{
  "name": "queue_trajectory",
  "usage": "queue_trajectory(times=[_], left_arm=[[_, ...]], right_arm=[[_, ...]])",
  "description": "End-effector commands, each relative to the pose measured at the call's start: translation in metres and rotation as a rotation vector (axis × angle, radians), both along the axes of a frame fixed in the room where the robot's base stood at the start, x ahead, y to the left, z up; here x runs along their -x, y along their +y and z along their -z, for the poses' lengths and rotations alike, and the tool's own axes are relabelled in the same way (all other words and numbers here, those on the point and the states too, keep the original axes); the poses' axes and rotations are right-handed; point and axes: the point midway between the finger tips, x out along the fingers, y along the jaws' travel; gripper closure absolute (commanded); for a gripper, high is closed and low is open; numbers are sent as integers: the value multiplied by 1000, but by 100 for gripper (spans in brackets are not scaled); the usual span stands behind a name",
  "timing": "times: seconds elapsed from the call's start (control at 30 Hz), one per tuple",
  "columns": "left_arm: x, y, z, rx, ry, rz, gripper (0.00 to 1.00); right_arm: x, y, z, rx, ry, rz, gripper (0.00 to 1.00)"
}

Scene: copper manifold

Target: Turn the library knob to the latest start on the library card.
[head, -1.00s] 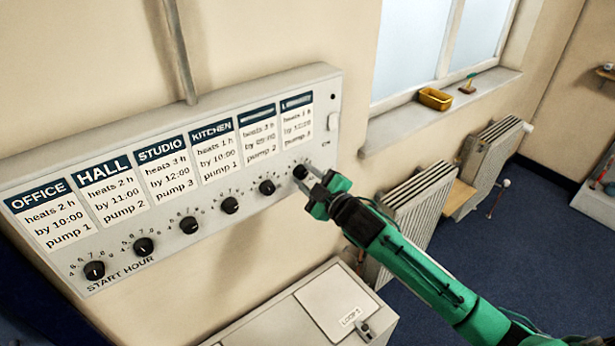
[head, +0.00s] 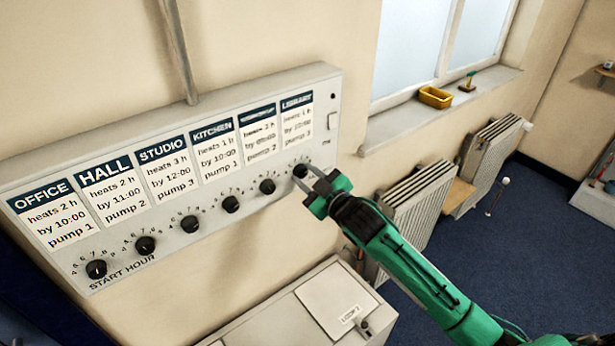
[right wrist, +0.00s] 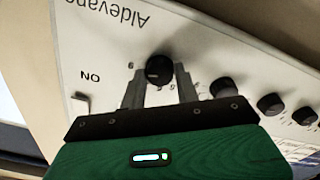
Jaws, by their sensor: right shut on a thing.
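The library card (head: 297,119) is the rightmost card on the grey wall panel. It reads "heats 1 h", a "by" time that looks like 12:00, and "pump 3"; its small print is blurred. The black library knob (head: 300,171) is below it, at the right end of the knob row. My right gripper (head: 311,177) is at this knob, its fingers on either side of it and shut on it. The right wrist view shows the knob (right wrist: 159,70) between the two grey fingers (right wrist: 160,90). Its pointer is too small to read. My left gripper is not in view.
More black knobs, such as the neighbouring one (head: 267,187), run left along the panel (head: 215,215), each under a card. A white switch (head: 332,121) marked ON is at the panel's right. A grey cabinet (head: 290,310) is below. Radiators (head: 412,200) and a windowsill are at right.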

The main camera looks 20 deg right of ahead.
Motion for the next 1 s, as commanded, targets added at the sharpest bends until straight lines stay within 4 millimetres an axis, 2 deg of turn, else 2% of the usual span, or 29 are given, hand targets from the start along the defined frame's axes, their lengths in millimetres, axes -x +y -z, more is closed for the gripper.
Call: queue_trajectory(times=[0.1,0.13,0.23,0.53,0.67,0.77,1.0], left_arm=[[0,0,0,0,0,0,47],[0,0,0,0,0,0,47],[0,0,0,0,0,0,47],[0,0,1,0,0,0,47],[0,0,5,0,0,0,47],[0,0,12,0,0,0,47],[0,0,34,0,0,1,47]], right_arm=[[0,0,1,1,2,0,91],[0,0,1,1,2,0,66],[0,0,1,1,2,0,47],[1,0,1,1,0,0,47],[8,-3,3,1,0,0,47],[21,-8,5,1,1,0,47],[68,-25,6,4,2,-1,47]])
